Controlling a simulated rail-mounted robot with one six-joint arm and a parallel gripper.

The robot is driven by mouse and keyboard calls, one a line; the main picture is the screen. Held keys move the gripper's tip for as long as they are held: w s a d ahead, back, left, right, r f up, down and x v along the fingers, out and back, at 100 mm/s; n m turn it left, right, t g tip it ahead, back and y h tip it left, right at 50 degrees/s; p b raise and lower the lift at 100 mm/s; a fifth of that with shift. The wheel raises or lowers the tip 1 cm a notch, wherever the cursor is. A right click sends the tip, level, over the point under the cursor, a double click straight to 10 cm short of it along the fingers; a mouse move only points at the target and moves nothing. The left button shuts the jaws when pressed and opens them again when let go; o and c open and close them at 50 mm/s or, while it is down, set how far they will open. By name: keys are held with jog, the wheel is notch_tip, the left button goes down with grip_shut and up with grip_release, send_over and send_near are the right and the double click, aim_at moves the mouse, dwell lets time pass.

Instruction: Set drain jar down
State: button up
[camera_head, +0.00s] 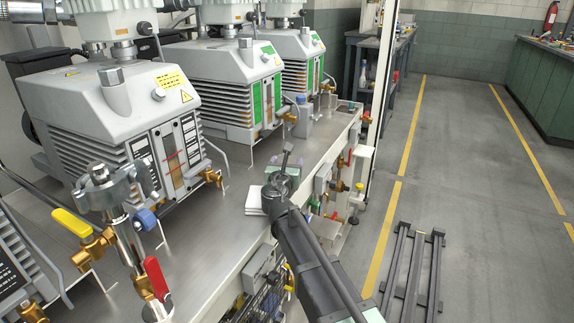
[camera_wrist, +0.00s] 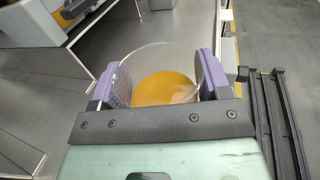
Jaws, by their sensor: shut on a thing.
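The drain jar (camera_wrist: 166,88) is a clear round jar with amber oil in it, seen from above in the wrist view. My gripper (camera_wrist: 164,78) is shut on it, with a purple pad pressed against each side. In the head view my gripper (camera_head: 284,164) is at the right part of the metal bench (camera_head: 222,215), close to its front edge. The jar cannot be made out there, as my arm and gripper cover that spot. I cannot tell whether the jar's base touches a surface.
A white folded stack (camera_head: 254,201) lies on the bench just left of my gripper. Grey vacuum pumps (camera_head: 130,95) line the bench behind. A yellow-handled valve (camera_head: 75,226) and a red-handled valve (camera_head: 156,278) stand at the front left. Bare bench lies between.

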jog(key=shift+f, duration=0.15)
jog(key=o, duration=1.2)
notch_tip(320, 180, up, 20)
jog(key=p, duration=2)
jog(key=shift+c, duration=0.5)
grip_shut()
